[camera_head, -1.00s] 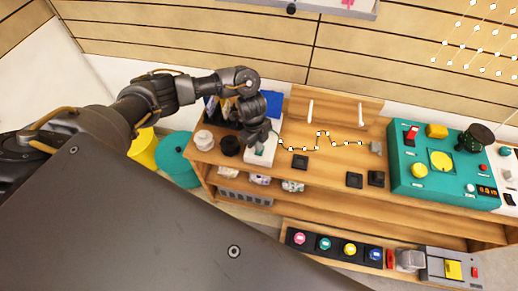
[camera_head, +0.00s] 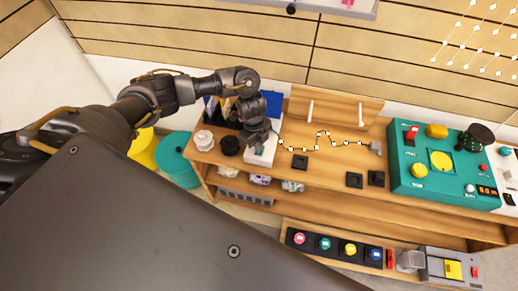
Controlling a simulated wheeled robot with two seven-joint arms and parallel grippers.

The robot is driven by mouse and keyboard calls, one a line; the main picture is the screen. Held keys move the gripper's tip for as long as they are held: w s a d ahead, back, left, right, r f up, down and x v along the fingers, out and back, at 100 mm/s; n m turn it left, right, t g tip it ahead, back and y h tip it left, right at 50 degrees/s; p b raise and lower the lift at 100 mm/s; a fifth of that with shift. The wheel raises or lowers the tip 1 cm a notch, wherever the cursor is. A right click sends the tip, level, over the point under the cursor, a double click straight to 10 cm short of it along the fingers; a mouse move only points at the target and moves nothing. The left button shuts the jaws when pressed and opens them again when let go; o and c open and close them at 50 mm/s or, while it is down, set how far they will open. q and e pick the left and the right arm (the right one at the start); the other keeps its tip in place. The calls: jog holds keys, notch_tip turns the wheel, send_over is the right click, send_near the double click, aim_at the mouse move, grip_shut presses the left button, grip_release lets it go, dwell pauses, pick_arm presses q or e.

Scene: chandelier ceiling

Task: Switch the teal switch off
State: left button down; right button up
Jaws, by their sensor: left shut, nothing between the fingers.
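A white box (camera_head: 262,158) lies on the wooden bench, left of the middle. A small teal patch (camera_head: 259,149) shows on it, which looks like the teal switch; most of it is hidden behind my gripper. My left gripper (camera_head: 261,145) points down right at this patch, shut with nothing between its fingers. I cannot tell whether it touches the switch or which way the switch is tipped. My right gripper is not in view.
The wooden bench (camera_head: 325,165) carries a black knob (camera_head: 230,146), a white knob (camera_head: 204,140), a bent wire (camera_head: 320,140) and black square blocks (camera_head: 300,162). A teal console (camera_head: 405,180) stands at right. A lower shelf holds a row of coloured buttons (camera_head: 325,243).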

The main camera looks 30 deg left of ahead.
pick_arm(q)
jog(key=shift+f+b, duration=0.65)
jog(key=shift+f, duration=0.25)
dwell(0.5)
notch_tip(320, 180, up, 7)
jog(key=p, duration=0.7)
dwell(0.7)
